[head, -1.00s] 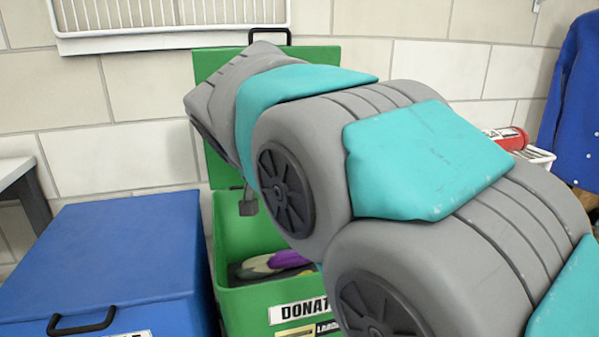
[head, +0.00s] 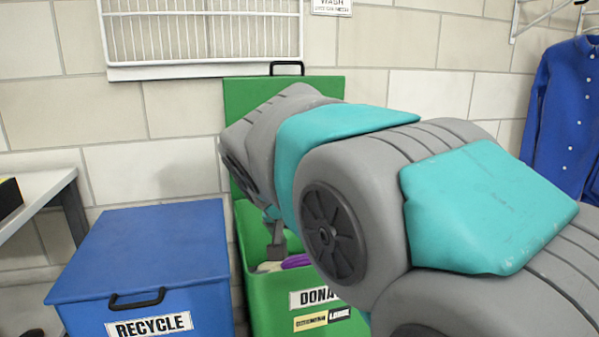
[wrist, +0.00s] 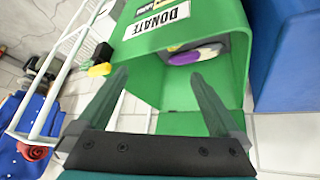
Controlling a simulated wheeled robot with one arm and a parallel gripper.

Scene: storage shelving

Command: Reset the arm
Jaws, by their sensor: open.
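My gripper (wrist: 158,75) is open in the wrist view, with its two fingers apart and nothing between them. In the head view my arm hides most of it; a small grey part (head: 273,256) shows over the mouth of the green donate bin. The green bin (head: 262,303) stands against the wall with its lid (head: 240,97) raised. The bin also fills the middle of the wrist view (wrist: 145,75). A purple and pale item (head: 296,261) lies inside, partly hidden; it also shows in the wrist view (wrist: 185,57).
A closed blue recycle bin (head: 150,250) stands just left of the green bin. A table (head: 40,190) is at the far left. A white wire rack (head: 205,72) is on the wall above. A blue shirt (head: 570,110) hangs at the right.

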